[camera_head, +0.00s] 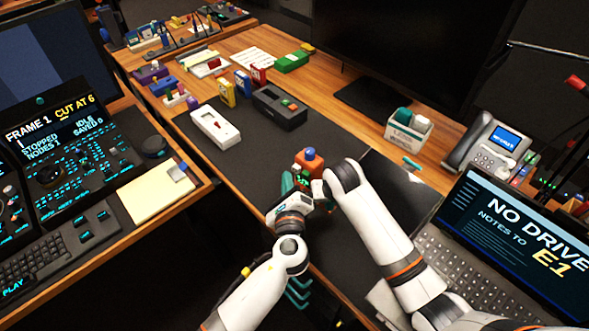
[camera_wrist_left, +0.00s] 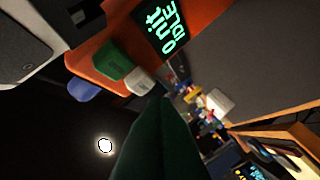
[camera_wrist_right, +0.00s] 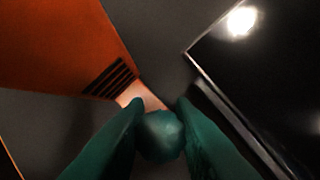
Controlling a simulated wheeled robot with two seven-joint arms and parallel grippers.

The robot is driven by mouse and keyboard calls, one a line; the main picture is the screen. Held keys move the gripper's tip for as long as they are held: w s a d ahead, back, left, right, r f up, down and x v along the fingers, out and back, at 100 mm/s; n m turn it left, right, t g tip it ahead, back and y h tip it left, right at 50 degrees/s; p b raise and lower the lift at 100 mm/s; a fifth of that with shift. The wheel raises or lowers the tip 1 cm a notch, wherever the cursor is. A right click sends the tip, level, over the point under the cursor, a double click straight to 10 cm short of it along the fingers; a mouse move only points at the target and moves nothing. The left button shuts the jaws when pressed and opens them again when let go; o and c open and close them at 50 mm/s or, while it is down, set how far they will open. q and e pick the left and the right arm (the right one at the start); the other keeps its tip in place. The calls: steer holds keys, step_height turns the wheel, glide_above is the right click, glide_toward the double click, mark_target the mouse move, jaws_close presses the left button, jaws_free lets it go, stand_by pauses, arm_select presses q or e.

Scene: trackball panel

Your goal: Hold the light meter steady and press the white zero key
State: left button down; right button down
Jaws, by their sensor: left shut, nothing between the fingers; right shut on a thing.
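The light meter (camera_head: 307,163) is an orange box with a blue dome on top, standing on the dark mat. In the left wrist view its orange body (camera_wrist_left: 88,60) carries a display reading "0 nit IDLE", a green key (camera_wrist_left: 115,60) and the white zero key (camera_wrist_left: 139,82). My left gripper (camera_head: 287,183) is shut and empty beside the meter; its green fingertips (camera_wrist_left: 158,102) appear close to the white key, contact unclear. My right gripper (camera_wrist_right: 158,105) is shut on a pale part of the meter, beside its vented orange side (camera_wrist_right: 60,45). The right fingertips are hidden in the head view.
A laptop (camera_head: 510,240), a desk phone (camera_head: 490,145) and a white bin (camera_head: 408,132) are at the right. The mat left of the meter is clear.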

arm_select(q)
steer(key=shift+w+d, duration=0.25)
steer(key=shift+d, duration=0.05)
steer(key=shift+w+d, duration=0.3)
steer(key=shift+d, duration=0.05)
stand_by(0.8)
steer(key=shift+w+d+r, duration=0.1)
steer(key=shift+w+d, duration=0.1)
steer(key=shift+d, duration=0.15)
stand_by(0.5)
steer(key=shift+s, duration=0.1)
steer(key=shift+s+a, duration=0.7)
steer(key=shift+a, duration=0.15)
